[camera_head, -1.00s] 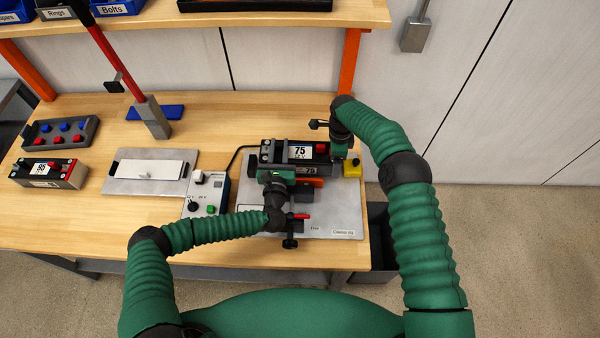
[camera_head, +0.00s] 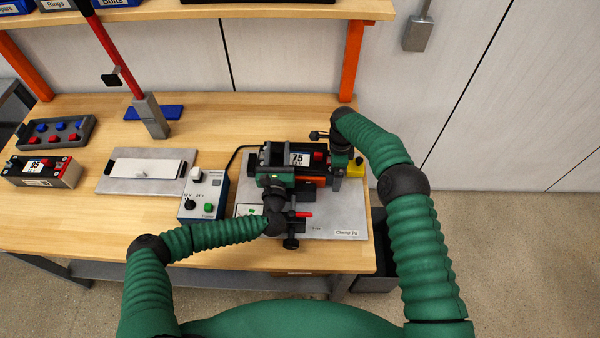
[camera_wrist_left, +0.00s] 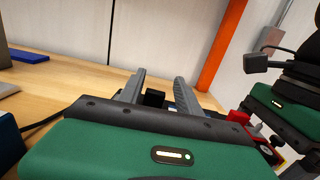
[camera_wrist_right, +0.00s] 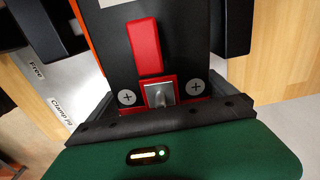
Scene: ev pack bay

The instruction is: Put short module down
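The short module (camera_head: 299,159), dark with a white "75" label and a red end, lies level in the clamp jig (camera_head: 335,224), behind an orange bar. My left gripper (camera_head: 274,168) straddles its left part, one grey finger on each side. In the left wrist view the fingers (camera_wrist_left: 160,92) stand apart with a black block between them. My right gripper (camera_head: 336,150) is at the module's right end. The right wrist view shows that end (camera_wrist_right: 157,92), with a red tab and metal terminal, between two dark fingers. The module's underside is hidden.
A control box (camera_head: 205,194) stands left of the jig. Farther left are a grey plate (camera_head: 112,186), another module (camera_head: 45,171) and a tray (camera_head: 55,132). A red-handled post (camera_head: 149,117) rises behind. A yellow button block (camera_head: 356,170) stands right of the module.

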